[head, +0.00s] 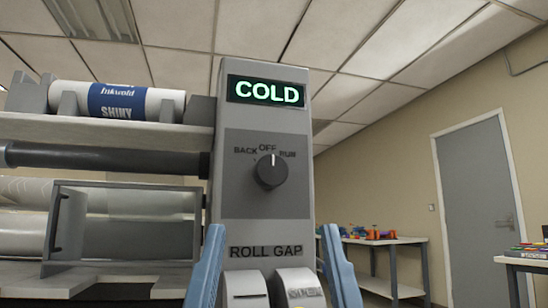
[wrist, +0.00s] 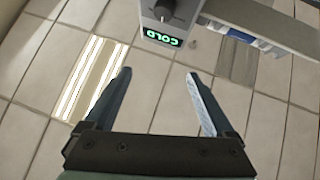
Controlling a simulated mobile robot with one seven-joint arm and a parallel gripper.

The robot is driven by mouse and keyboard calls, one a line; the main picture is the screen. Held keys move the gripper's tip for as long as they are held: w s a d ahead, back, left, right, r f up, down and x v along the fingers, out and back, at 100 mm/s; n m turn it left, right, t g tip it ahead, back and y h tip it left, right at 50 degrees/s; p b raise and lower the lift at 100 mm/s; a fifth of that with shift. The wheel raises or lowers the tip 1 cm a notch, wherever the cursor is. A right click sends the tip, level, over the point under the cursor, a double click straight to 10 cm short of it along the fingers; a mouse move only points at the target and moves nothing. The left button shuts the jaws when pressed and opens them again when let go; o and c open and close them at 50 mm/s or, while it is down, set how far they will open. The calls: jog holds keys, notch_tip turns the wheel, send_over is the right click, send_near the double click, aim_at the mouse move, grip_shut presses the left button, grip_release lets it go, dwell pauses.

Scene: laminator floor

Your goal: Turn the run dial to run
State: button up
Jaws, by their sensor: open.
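The run dial (head: 271,171) is a dark round knob on the grey control column. Its pale pointer mark is near the top, by the OFF label, between BACK on the left and RUN on the right. A display (head: 266,92) above it reads COLD in green. The dial also shows, partly cut off, at the top of the wrist view (wrist: 164,8), with the display below it (wrist: 161,37). My gripper (head: 272,230) is open and empty; its two blue fingers stand below the dial, apart from it. The wrist view shows the open fingers (wrist: 158,74) with nothing between them.
A ROLL GAP label (head: 265,251) sits below the dial, above two pale blocks. A roll marked SHINY (head: 117,101) lies on the shelf at left. A table with colourful items (head: 375,238) and a grey door (head: 478,205) are at right.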

notch_tip(320, 180, up, 11)
jog(key=w+n+g+y+p, duration=0.1)
jog(key=w+p, duration=0.2)
jog(key=p, duration=0.9)
jog(key=g+y+p, duration=0.4)
jog(key=g+p, duration=0.5)
jog(key=p, duration=3.4)
send_near(273, 168)
jog(key=x, duration=0.7)
jog(key=shift+w+r, duration=0.1)
jog(key=shift+w, duration=0.3)
jog(key=shift+w+a, duration=0.25)
jog(key=shift+w, duration=0.4)
